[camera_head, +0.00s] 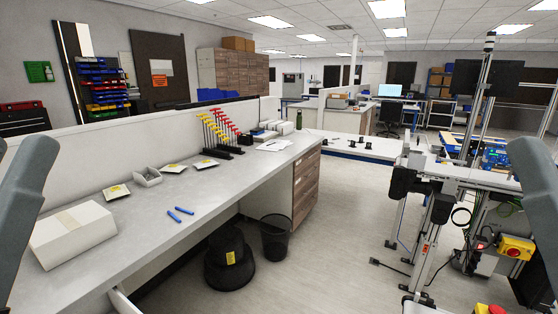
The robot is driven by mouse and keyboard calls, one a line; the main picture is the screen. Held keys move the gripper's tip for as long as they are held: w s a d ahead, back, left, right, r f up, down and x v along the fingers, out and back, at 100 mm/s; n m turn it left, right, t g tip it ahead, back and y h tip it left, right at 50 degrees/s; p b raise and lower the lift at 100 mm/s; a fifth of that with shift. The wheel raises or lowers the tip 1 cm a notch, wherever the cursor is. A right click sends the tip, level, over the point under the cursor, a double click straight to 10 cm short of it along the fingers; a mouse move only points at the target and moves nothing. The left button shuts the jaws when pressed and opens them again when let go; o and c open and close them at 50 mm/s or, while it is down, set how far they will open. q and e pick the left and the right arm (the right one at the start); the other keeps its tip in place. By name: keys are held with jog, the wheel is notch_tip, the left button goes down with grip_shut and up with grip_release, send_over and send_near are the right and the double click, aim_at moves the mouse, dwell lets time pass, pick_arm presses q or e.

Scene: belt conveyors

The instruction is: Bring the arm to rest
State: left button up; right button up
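A grey link of my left arm (32,200) shows at the left edge of the head view, slanting down out of the frame. A grey link of my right arm (537,190) shows at the right edge, also slanting out of the frame. Neither gripper is in view, so what they hold and whether they are open or shut is hidden. Nothing in view touches the visible links.
A long grey workbench (190,235) runs along the left, carrying a white box (72,234), blue tools (180,212) and a tool rack. Conveyor framing (460,178) stands right. The middle floor (345,225) is clear.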

notch_tip(320, 180, up, 29)
jog(key=p, duration=2.5)
notch_tip(320, 180, down, 47)
jog(key=b, duration=4.6)
